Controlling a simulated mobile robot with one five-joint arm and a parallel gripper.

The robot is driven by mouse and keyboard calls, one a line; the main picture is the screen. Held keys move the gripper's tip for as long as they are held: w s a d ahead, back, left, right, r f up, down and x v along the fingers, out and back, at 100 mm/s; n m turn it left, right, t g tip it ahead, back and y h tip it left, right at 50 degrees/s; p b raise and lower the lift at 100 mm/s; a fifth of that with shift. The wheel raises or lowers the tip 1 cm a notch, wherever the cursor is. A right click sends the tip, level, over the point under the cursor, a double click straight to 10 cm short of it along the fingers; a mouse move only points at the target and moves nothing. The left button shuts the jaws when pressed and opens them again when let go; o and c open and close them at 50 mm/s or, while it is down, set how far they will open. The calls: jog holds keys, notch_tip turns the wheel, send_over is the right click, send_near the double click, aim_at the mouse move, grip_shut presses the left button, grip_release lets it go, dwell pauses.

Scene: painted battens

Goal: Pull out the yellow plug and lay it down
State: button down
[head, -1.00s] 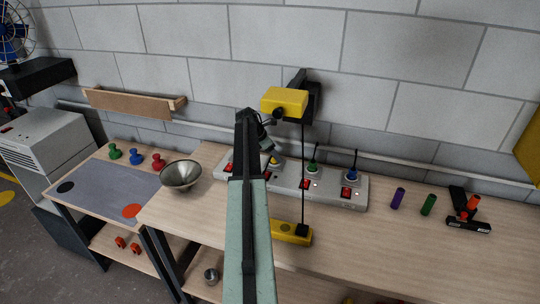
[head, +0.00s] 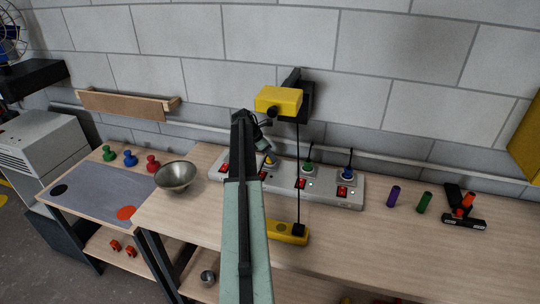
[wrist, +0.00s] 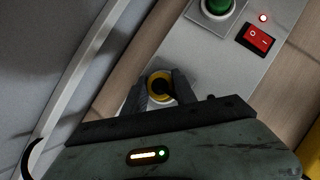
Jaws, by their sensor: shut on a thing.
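The yellow plug (head: 271,160) is at the grey power strip (head: 328,195), left of the green plug (head: 308,168) and the blue plug (head: 347,173). In the wrist view, the yellow plug (wrist: 153,77) shows as a yellow ring with a dark middle, between the two fingers of my gripper (wrist: 161,88). My gripper is shut on it. The green plug (wrist: 216,8) is at the top of the wrist view, beside a lit red switch (wrist: 258,39). My arm hides part of the strip in the head view. I cannot tell whether the yellow plug is fully seated.
A metal bowl (head: 176,177) stands left of my arm. Purple (head: 393,196) and green (head: 424,202) cylinders stand right. The bench's front right is clear.

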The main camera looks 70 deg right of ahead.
jog(key=shift+r+p, duration=1.4)
jog(key=shift+r, duration=0.05)
jog(key=shift+r, duration=0.1)
